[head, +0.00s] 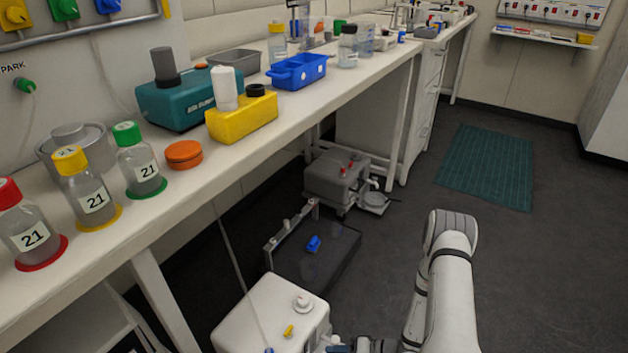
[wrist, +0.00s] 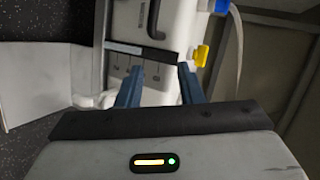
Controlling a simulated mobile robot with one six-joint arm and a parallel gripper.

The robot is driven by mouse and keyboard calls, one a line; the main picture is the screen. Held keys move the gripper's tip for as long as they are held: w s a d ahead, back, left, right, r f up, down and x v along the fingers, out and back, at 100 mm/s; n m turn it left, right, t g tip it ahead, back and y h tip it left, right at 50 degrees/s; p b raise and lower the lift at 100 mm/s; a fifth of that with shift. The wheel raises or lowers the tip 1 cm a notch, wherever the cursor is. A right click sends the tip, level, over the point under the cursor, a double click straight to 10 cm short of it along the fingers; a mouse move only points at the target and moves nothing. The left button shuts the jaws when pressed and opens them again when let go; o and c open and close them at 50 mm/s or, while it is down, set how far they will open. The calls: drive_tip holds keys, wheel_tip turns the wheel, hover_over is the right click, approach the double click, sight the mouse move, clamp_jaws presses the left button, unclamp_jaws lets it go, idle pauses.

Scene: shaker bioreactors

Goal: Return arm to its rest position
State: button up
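My arm (head: 440,285) is white and bends at the lower right of the head view, over the dark floor. My gripper (wrist: 159,78) shows in the wrist view with two blue fingers apart and nothing held between them. In the head view the gripper end is mostly cut off by the bottom edge. The fingers point toward a white container (head: 250,318) on the floor, which also shows in the wrist view (wrist: 172,22). It has a yellow tap (head: 288,331), seen right of the fingers in the wrist view (wrist: 201,55). I cannot tell whether the fingers touch the container.
A long bench (head: 225,185) runs along the left, with bottles labelled 21, a yellow block (head: 240,122) and a blue tray (head: 297,72). Under it stand a dark tray (head: 325,265) and a grey container (head: 335,180). Floor around the green mat (head: 488,168) is clear.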

drive_tip(key=w+d+r+n+t+h+p, duration=0.1)
drive_tip(key=w+d+r+h+p, duration=0.3)
drive_tip(key=r, duration=0.7)
drive_tip(key=w+d+r+t+h+p, duration=0.1)
drive_tip(key=w+d+r+h+p, duration=0.25)
drive_tip(key=w+r, duration=0.45)
drive_tip(key=w+d+r+n+t+h+p, duration=0.1)
drive_tip(key=w+d+r+h+p, duration=0.3)
drive_tip(key=r, duration=0.9)
drive_tip(key=s+d+r+m+g+h+p, duration=0.15)
drive_tip(key=s+r+p, duration=0.35)
drive_tip(key=r, duration=0.9)
drive_tip(key=s+d+r+h+p, duration=0.1)
drive_tip(key=s+r+h+p, duration=0.15)
drive_tip(key=s+r, duration=0.85)
drive_tip(key=s+a+r+g+y+p, duration=0.1)
drive_tip(key=s+a+r+p, duration=0.1)
drive_tip(key=s+r, duration=0.3)
drive_tip(key=s+a+r+g+y+p, duration=0.1)
drive_tip(key=s+a+r+y+p, duration=0.1)
drive_tip(key=s+r, duration=0.4)
wheel_tip(320, 180, up, 5)
drive_tip(key=shift+s+a+f+n+p, duration=0.15)
drive_tip(key=shift+a+n+p, duration=0.2)
drive_tip(key=shift+a+p, duration=0.65)
drive_tip(key=shift+a, duration=0.15)
